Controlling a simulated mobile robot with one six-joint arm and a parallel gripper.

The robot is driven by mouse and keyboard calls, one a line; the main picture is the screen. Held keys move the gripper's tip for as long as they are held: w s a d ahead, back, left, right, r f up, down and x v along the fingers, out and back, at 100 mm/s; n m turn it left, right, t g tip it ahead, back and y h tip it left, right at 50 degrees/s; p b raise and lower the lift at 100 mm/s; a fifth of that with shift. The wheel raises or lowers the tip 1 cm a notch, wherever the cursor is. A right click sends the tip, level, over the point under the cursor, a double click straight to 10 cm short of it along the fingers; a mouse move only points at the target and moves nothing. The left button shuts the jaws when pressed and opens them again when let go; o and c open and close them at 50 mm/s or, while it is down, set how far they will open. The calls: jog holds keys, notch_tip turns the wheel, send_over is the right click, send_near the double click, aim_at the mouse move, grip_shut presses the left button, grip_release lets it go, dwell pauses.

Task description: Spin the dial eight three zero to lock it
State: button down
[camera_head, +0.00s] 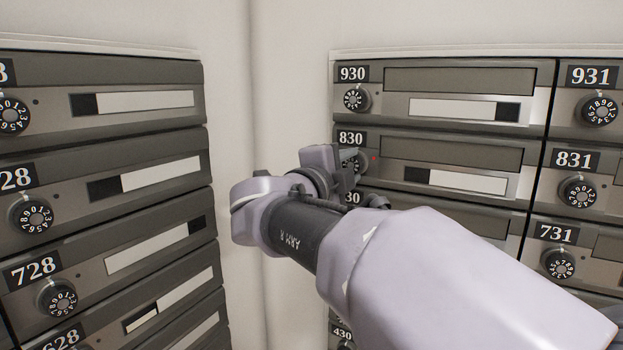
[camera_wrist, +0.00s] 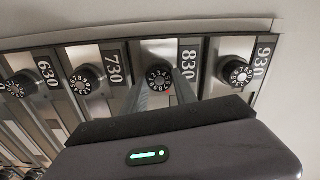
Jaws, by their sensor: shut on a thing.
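The mailbox numbered 830 (camera_head: 435,148) is in the right bank in the head view, below 930. Its round black dial (camera_wrist: 159,77) with white digits shows in the wrist view, between the two fingers of my gripper (camera_wrist: 160,88). My gripper (camera_head: 347,164) is shut on this dial. In the head view my gripper and wrist hide most of the dial. A small red dot (camera_head: 375,157) shows on the box front just right of the dial. The digit the dial is set to is too small to read.
Dials of 930 (camera_head: 353,99) and 730 (camera_wrist: 87,79) sit directly beside the held one. Mailbox 831 (camera_head: 575,160) is in the column to the right. Another mailbox bank (camera_head: 100,185) stands at left, with a bare white wall corner between the banks.

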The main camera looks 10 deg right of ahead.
jog(key=m+b, duration=0.6)
jog(key=m, duration=0.4)
jog(key=shift+f, duration=0.1)
jog(key=shift+m, duration=0.3)
dwell(0.3)
jog(key=c, duration=1)
grip_release()
jog(key=shift+o, duration=0.2)
jog(key=p+v, duration=0.2)
jog(key=v, duration=1.5)
jog(key=shift+s, duration=0.15)
jog(key=shift+a, duration=0.1)
